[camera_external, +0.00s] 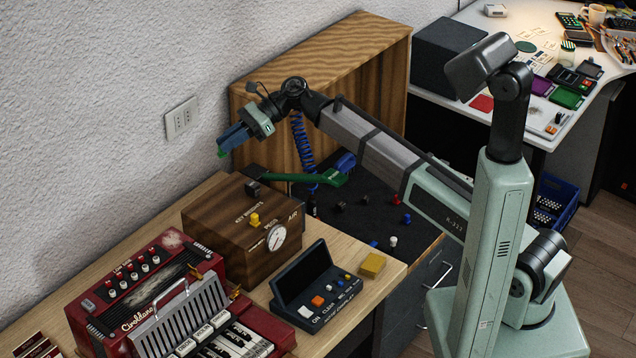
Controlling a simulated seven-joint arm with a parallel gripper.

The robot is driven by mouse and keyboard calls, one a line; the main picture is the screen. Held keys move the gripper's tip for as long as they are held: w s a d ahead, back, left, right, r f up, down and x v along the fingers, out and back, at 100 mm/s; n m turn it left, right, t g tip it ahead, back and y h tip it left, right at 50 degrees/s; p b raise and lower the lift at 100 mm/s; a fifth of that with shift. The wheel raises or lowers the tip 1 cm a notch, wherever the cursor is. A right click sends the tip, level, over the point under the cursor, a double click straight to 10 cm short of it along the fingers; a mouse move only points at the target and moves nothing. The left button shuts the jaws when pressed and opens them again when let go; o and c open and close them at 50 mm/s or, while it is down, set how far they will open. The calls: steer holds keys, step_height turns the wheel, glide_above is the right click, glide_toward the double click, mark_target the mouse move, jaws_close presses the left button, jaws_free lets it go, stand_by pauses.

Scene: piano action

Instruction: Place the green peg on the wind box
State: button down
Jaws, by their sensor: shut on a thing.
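My gripper (226,146) is at the end of the arm in the upper middle of the view, with blue fingers pointing down and to the left. It is shut on the green peg (221,153), which shows as a small green bit at the fingertips. The wind box (215,226) is the dark wooden box on the bench, with "KEY WEIGHTS", "PEGS" and "AIR" lettering and a round white dial. The gripper and peg are in the air, above the box in the picture and apart from it. A yellow peg (254,219) and a black piece (252,188) are on the box's top.
A red accordion (160,290) stands left of the box. A dark display unit with buttons (316,286) and a yellow block (373,265) are to its right. A green bar (305,178), a blue coiled hose (303,150) and small loose pieces are behind. A wooden cabinet (330,60) stands at the back.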

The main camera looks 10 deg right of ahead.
mark_target(233, 186)
steer(key=shift+f, duration=4.9)
steer(key=shift+f, duration=0.15)
steer(key=c, duration=1.1)
jaws_free()
steer(key=shift+d+r, duration=0.1)
steer(key=shift+r, duration=0.15)
steer(key=v, duration=1.1)
steer(key=shift+w+d, duration=0.15)
steer(key=shift+d, duration=0.15)
